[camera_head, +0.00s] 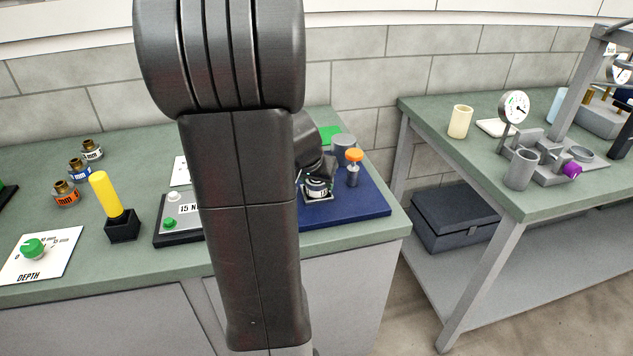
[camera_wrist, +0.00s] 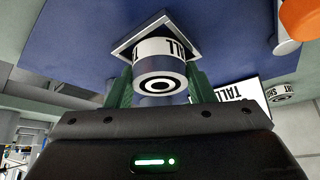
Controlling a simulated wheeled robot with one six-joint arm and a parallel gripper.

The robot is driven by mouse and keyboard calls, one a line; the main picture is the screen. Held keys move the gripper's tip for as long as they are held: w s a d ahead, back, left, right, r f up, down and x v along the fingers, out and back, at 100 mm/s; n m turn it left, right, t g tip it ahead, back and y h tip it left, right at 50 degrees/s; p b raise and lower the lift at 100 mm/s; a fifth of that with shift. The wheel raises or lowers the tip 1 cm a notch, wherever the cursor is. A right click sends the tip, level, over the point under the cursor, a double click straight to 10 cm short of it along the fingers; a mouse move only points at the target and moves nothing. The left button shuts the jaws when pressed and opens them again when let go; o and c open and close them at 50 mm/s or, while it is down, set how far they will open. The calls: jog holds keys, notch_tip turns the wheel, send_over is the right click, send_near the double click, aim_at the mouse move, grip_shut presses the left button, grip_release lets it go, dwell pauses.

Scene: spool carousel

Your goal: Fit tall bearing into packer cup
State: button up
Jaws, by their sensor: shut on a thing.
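My gripper (camera_wrist: 158,90) is shut on the tall bearing (camera_wrist: 158,72), a short cylinder with a white band reading "TALL" and a black-and-white ring mark on its end. The green fingers hold it on both sides. A grey square holder (camera_wrist: 124,47) is right beyond the bearing, on the blue board. In the head view the bearing (camera_head: 318,187) shows at that square holder (camera_head: 318,199), below my wrist. I cannot tell if it sits inside or just above. Nothing is marked as the packer cup; a grey round part (camera_head: 343,143) stands behind, partly hidden by my arm.
An orange-topped post (camera_head: 354,167) stands close right of the bearing on the blue board (camera_head: 365,202). A white "TALL" card (camera_wrist: 243,93) and another banded cylinder (camera_wrist: 281,93) show in the wrist view. A second bench with a dial gauge (camera_head: 514,107) is across a gap.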

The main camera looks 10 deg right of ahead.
jog(key=shift+f+b, duration=0.3)
jog(key=shift+b, duration=0.15)
jog(key=shift+s+f, duration=0.1)
